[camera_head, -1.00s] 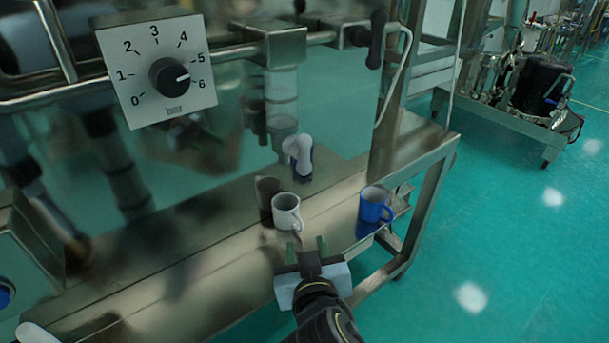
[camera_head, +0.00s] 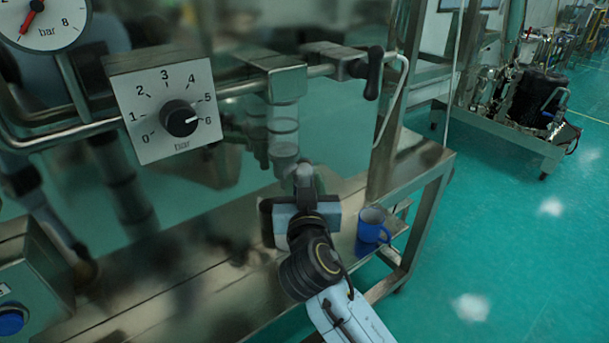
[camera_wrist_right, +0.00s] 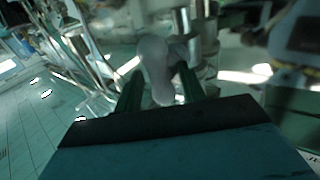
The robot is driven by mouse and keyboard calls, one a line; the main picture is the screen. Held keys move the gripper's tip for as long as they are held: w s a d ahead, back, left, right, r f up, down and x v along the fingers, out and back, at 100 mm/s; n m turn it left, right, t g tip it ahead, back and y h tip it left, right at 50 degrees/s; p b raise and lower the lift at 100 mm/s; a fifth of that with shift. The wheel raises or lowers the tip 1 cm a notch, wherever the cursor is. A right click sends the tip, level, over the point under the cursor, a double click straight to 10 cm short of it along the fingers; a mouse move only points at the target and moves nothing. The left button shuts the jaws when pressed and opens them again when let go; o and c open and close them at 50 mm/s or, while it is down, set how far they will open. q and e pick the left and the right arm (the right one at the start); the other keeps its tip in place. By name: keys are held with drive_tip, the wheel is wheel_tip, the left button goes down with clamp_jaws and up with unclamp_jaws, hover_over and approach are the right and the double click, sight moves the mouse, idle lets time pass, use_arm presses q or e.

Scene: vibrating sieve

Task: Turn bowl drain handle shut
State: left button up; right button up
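A pale grey, rounded handle-like part (camera_head: 304,171) stands below the pipework, just beyond my right gripper (camera_head: 303,188) in the head view. I take it for the drain handle, but cannot be sure. In the right wrist view, this grey part (camera_wrist_right: 155,65) lies between the two dark fingers of my right gripper (camera_wrist_right: 160,88). The fingers are apart on either side of it, and I cannot tell whether they touch it. The gripper body hides its lower end in the head view. My left gripper is not in view.
A pressure dial with a black knob (camera_head: 180,118) is at upper left. Green floor is open at right.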

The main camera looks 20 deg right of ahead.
drive_tip(key=shift+w+d, duration=0.2)
drive_tip(key=shift+w, duration=0.45)
